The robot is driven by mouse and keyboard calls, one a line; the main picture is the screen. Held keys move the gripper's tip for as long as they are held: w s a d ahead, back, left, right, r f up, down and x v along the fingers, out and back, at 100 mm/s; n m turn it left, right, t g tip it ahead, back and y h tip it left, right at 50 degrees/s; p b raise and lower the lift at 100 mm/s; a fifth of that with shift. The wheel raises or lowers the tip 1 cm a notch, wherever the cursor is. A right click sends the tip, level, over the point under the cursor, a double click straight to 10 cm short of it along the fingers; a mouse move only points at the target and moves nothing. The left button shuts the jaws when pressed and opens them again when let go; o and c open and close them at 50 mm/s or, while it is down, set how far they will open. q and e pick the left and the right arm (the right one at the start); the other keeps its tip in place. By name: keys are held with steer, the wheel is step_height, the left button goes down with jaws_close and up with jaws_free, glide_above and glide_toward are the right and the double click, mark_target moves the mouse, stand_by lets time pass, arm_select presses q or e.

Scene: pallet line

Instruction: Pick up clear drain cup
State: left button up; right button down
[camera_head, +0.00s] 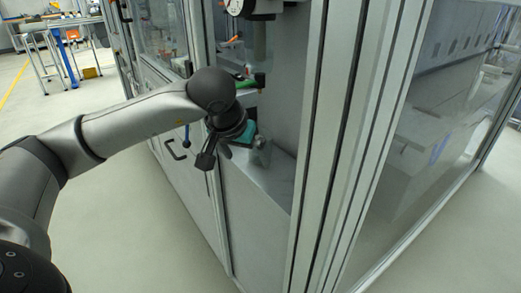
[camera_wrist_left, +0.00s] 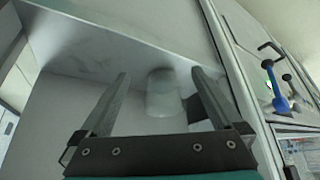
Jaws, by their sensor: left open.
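The clear drain cup (camera_wrist_left: 163,96) is a small frosted, see-through cup in the left wrist view. It appears between the two fingers of my left gripper (camera_wrist_left: 159,76), with a visible gap on each side. The gripper is open and not closed on it. In the head view my left gripper (camera_head: 254,141) reaches into the machine's recess, its teal part over a metal ledge. A pale, greyish shape at its tip may be the cup or a finger; I cannot tell which. My right gripper is not in view.
The metal ledge (camera_head: 273,185) lies inside the machine frame. An upright aluminium post (camera_head: 328,150) stands just right of the gripper. A round gauge (camera_head: 234,6) is above, and a green-handled part (camera_head: 247,83) is behind. A blue-handled valve (camera_wrist_left: 278,98) is at the right in the wrist view.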

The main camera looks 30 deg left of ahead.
mark_target(255, 153)
arm_select(q)
steer(key=shift+w+a+b, duration=0.15)
steer(key=shift+w+a, duration=0.05)
steer(key=shift+w, duration=0.8)
steer(key=shift+w+a+b, duration=0.15)
steer(key=shift+w, duration=1.2)
steer(key=w, duration=0.1)
steer(key=w+f+b, duration=0.1)
steer(key=w, duration=0.1)
steer(key=shift+w+a+f, duration=0.1)
steer(key=shift+a+f, duration=0.2)
steer(key=shift+a, duration=0.05)
steer(key=shift+w+a+f+b, duration=0.1)
steer(key=shift+w+f+b, duration=0.3)
steer(key=shift+f, duration=0.15)
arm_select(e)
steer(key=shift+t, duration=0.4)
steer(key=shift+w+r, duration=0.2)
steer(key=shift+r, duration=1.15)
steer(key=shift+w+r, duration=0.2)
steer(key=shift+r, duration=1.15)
arm_select(q)
steer(key=shift+c, duration=0.2)
steer(key=shift+s, duration=0.1)
steer(key=c, duration=1.3)
steer(key=shift+r, duration=0.1)
